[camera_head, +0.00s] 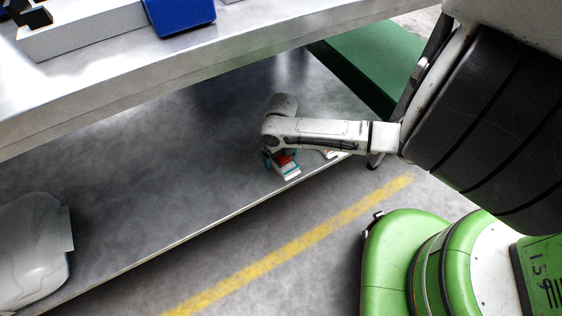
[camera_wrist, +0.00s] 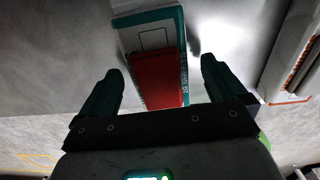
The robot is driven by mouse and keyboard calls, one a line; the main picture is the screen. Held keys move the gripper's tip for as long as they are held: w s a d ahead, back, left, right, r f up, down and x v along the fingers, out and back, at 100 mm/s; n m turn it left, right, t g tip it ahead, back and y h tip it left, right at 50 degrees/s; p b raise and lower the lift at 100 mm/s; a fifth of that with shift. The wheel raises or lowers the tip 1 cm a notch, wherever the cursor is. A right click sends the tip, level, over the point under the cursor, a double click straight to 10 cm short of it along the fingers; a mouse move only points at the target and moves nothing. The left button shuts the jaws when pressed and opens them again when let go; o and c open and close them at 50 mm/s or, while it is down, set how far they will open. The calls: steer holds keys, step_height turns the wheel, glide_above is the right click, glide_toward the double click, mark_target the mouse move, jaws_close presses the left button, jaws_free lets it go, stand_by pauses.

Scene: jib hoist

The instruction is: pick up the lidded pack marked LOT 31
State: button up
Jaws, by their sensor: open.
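A white and teal pack with a red block-like part on its face (camera_wrist: 158,75) lies between the two dark green fingers of my gripper (camera_wrist: 160,68) in the wrist view. The fingers are apart, with a gap on both sides of the pack. Small lettering runs along its right edge, but I cannot read a lot number. In the head view the pack (camera_head: 288,170) is on the lower shelf near its front edge, partly hidden under my gripper.
The lower grey shelf (camera_head: 150,205) is bare around the packs. The upper metal bench (camera_head: 215,55) overhangs it, with a blue box (camera_head: 180,14) on top. A white moulded object (camera_head: 33,245) sits at far left. A green panel (camera_head: 370,60) stands behind.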

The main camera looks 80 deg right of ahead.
steer(key=shift+c, duration=0.3)
steer(key=c, duration=1.1)
steer(key=shift+r, duration=0.15)
steer(key=shift+c, duration=0.2)
